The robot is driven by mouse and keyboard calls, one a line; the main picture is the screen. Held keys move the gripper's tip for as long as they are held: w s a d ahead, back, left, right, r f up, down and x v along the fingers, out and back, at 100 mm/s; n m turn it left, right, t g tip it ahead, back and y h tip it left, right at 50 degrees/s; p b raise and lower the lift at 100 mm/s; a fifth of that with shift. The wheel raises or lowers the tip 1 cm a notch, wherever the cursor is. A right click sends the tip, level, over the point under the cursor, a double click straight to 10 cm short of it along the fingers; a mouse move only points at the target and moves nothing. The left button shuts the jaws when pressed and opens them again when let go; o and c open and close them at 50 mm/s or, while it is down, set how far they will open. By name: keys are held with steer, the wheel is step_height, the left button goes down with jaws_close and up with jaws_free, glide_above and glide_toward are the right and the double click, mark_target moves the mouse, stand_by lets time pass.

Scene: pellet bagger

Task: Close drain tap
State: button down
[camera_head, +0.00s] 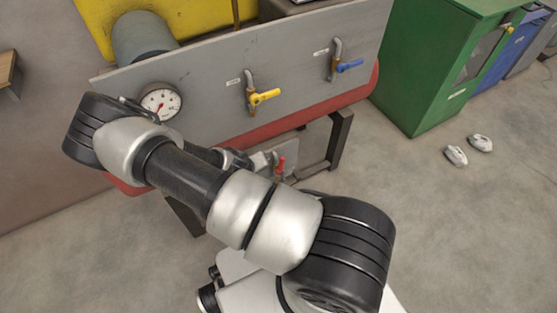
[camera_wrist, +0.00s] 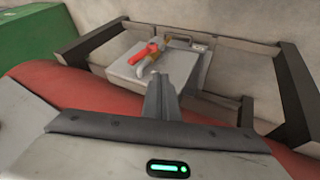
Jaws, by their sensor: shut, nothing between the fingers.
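A small tap with a red handle (camera_head: 281,166) sits low under the machine's red band, on a small grey plate. I take it to be the drain tap, as no label on it is readable. In the wrist view its red handle (camera_wrist: 144,54) lies aslant across a brass-coloured body on the grey box (camera_wrist: 185,68). My gripper (camera_wrist: 161,78) is shut and empty, its fingertips pointing towards the tap, just below it in the picture. Whether they touch it cannot be told. In the head view my gripper (camera_head: 262,160) is just left of the tap, partly hidden by my arm.
Above, the grey panel (camera_head: 210,82) carries a gauge (camera_head: 160,102), a yellow-handled tap (camera_head: 264,96) and a blue-handled tap (camera_head: 348,66). Dark frame legs (camera_head: 340,138) flank the low tap. A green cabinet (camera_head: 425,70) and white shoes (camera_head: 456,155) are at right. The right floor is mostly clear.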

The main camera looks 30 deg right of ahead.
steer(key=b, duration=0.3)
glide_toward(278, 166)
step_height(278, 166, down, 3)
steer(key=w+a, duration=0.1)
steer(key=a, duration=0.1)
steer(key=shift+w+d+f+b, duration=0.15)
steer(key=shift+d+b, duration=0.1)
steer(key=shift+d, duration=0.75)
steer(key=shift+w+d+f+b, duration=0.1)
steer(key=shift+d+b, duration=0.15)
steer(key=shift+d, duration=0.8)
